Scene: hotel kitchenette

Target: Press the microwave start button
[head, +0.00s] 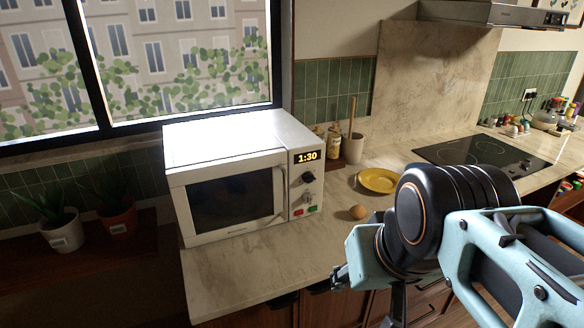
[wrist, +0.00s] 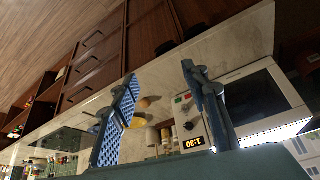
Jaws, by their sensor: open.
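The white microwave (head: 231,212) stands on the marble counter, its dark door shut and its display (head: 307,157) reading 1:30. In the wrist view the microwave (wrist: 222,68) is at the right, seen rotated, with the green button (wrist: 178,100) and red button (wrist: 187,94) beside a finger. My gripper (wrist: 158,78) is open and empty, its fingers apart. In the head view my gripper (head: 366,284) is right of and nearer than the microwave, not touching it.
A brown egg-like object (head: 358,212) and a yellow plate (head: 380,180) lie on the counter right of the microwave. A utensil crock (head: 353,148) and small jars stand behind. A black cooktop (head: 480,153) is farther right. Potted plants (head: 62,231) stand at left.

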